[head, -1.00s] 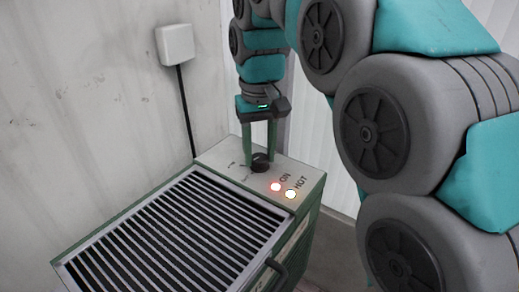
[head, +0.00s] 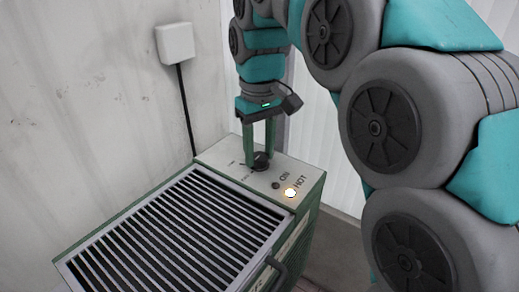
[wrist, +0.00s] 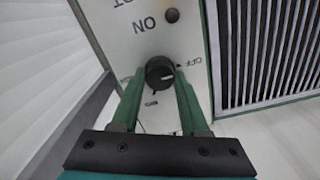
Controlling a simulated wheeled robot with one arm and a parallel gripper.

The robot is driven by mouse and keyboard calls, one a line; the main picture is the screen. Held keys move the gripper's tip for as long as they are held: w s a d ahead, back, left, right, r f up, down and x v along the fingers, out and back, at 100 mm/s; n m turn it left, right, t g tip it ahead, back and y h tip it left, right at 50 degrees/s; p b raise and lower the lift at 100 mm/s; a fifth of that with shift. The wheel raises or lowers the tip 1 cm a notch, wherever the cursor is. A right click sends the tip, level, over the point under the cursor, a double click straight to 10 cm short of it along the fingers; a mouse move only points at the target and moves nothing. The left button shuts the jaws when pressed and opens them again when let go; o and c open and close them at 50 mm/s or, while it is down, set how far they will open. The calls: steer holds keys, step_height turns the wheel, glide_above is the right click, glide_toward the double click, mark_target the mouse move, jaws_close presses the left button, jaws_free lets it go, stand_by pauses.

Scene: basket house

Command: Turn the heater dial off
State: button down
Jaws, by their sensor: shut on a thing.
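The heater (head: 170,235) is a green box with a slatted grille and a pale control panel (head: 308,178). Its black dial (head: 262,164) sits on the panel and also shows in the wrist view (wrist: 158,70). There, its white mark points to the right, towards the OFF label (wrist: 195,62). My gripper (head: 260,160) comes down from above with its green fingers shut on the dial, one on each side. The ON lamp (head: 276,185) is dark. The HOT lamp (head: 290,192) is lit.
A white wall box (head: 175,43) with a black cable (head: 186,110) is on the wall behind the heater. A dark handle (head: 272,272) is at the heater's front. White slatted panelling is at the right.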

mark_target(260, 156)
steer(key=shift+c, duration=2.1)
jaws_free()
steer(key=shift+r, duration=0.15)
step_height(260, 156, up, 2)
steer(key=shift+w, duration=0.1)
step_height(260, 156, up, 6)
steer(key=shift+f+p, duration=0.15)
steer(key=shift+p, duration=0.65)
steer(key=shift+f, duration=0.1)
